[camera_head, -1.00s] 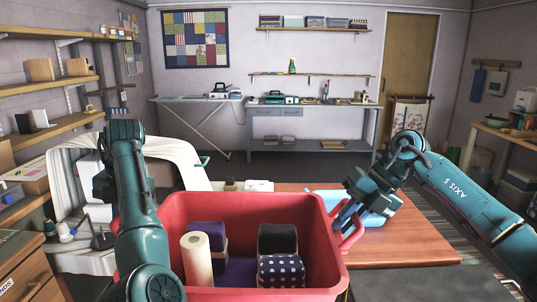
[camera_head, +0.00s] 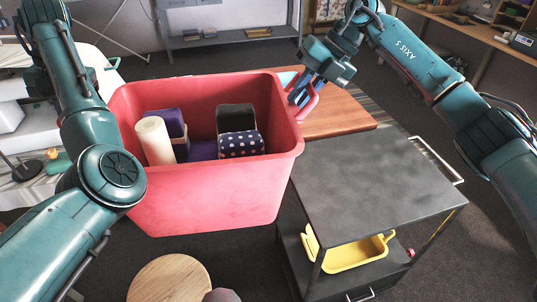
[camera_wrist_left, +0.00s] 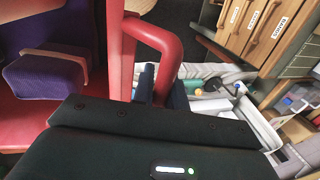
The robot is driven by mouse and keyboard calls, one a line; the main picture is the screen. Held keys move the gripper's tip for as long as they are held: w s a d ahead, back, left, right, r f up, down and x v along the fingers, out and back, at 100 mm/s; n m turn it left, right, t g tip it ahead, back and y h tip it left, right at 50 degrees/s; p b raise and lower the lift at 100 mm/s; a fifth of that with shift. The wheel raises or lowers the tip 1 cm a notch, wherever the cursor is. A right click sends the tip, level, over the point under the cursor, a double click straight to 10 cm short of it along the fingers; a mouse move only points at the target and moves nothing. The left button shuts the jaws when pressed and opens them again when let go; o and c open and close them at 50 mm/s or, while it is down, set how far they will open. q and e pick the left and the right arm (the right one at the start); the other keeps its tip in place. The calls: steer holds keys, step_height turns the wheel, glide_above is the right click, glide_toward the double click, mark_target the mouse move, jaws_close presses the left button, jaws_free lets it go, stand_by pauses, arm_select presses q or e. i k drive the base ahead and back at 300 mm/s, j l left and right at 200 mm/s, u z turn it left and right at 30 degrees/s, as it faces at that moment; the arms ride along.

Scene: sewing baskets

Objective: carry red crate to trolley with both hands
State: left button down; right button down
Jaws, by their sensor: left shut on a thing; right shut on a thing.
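The red crate (camera_head: 215,200) hangs in front of me in the head view, held up above the floor. It contains a cream roll (camera_head: 155,140), purple folded cloths (camera_head: 171,124) and a black and a polka-dot bundle (camera_head: 241,144). My right gripper (camera_head: 301,92) is shut on the crate's right handle. My left gripper is hidden behind the crate and arm in the head view; in the left wrist view my left gripper (camera_wrist_left: 160,92) is shut on the crate's left red handle (camera_wrist_left: 160,35). The dark-topped trolley (camera_head: 370,185) stands to the right of the crate; its top is bare.
A yellow basket (camera_head: 355,254) sits on the trolley's lower shelf. A round wooden stool (camera_head: 168,280) stands below the crate. A wooden table (camera_head: 340,112) is behind the crate. Labelled drawers (camera_wrist_left: 255,25) show in the left wrist view.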

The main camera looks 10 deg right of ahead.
mark_target(371, 177)
steer(key=z, duration=0.85)
steer(key=i+l+z, duration=0.1)
steer(key=l+z, duration=0.15)
steer(key=z, duration=0.15)
steer(key=i+l, duration=0.3)
steer(key=l, duration=0.2)
steer(key=i+j, duration=0.1)
steer(key=j, duration=0.5)
